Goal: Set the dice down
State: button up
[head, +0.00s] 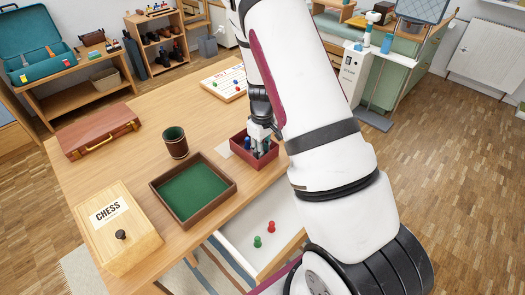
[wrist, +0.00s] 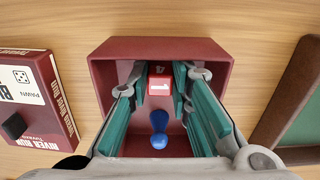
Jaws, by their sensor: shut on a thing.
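The dice (wrist: 160,85), a small red cube with pale markings, sits between my fingertips in the wrist view. My gripper (wrist: 160,80) is shut on it, one teal-padded finger on each side. In the head view my gripper (head: 258,136) points down into an open dark red box (head: 268,160) on the table. The same box shows in the wrist view (wrist: 112,60) around the fingers. A blue pawn (wrist: 159,131) is in the box, close to the dice. I cannot tell whether the dice touches the box floor.
A green-lined tray (head: 232,190) and a dice cup (head: 175,142) stand left of the box. A chess box (head: 140,245), a brown case (head: 97,132) and a game box (head: 226,82) are also on the table. An open drawer (head: 285,240) holds red and green pawns.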

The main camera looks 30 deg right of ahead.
jog(key=shift+f, duration=0.2)
jog(key=o, duration=0.8)
jog(key=s+a+r, duration=0.2)
jog(key=a+r, duration=0.1)
jog(key=r, duration=0.7)
jog(key=s+a+r, duration=0.1)
jog(key=a+r, duration=0.1)
jog(key=r, duration=0.8)
jog(key=s+a+r+m+t+y, duration=0.1)
jog(key=s+a+r, duration=0.4)
jog(key=s+r, duration=0.15)
jog(key=s+a+r, duration=0.2)
jog(key=s, duration=0.4)
jog(key=s+a+r+m+t, duration=0.1)
jog(key=s+r, duration=0.1)
jog(key=s, duration=0.4)
jog(key=s+a+r+t+h, duration=0.1)
jog(key=s+a+r, duration=0.1)
jog(key=s, duration=0.4)
jog(key=shift+a+r, duration=0.1)
jog(key=shift+a, duration=0.2)
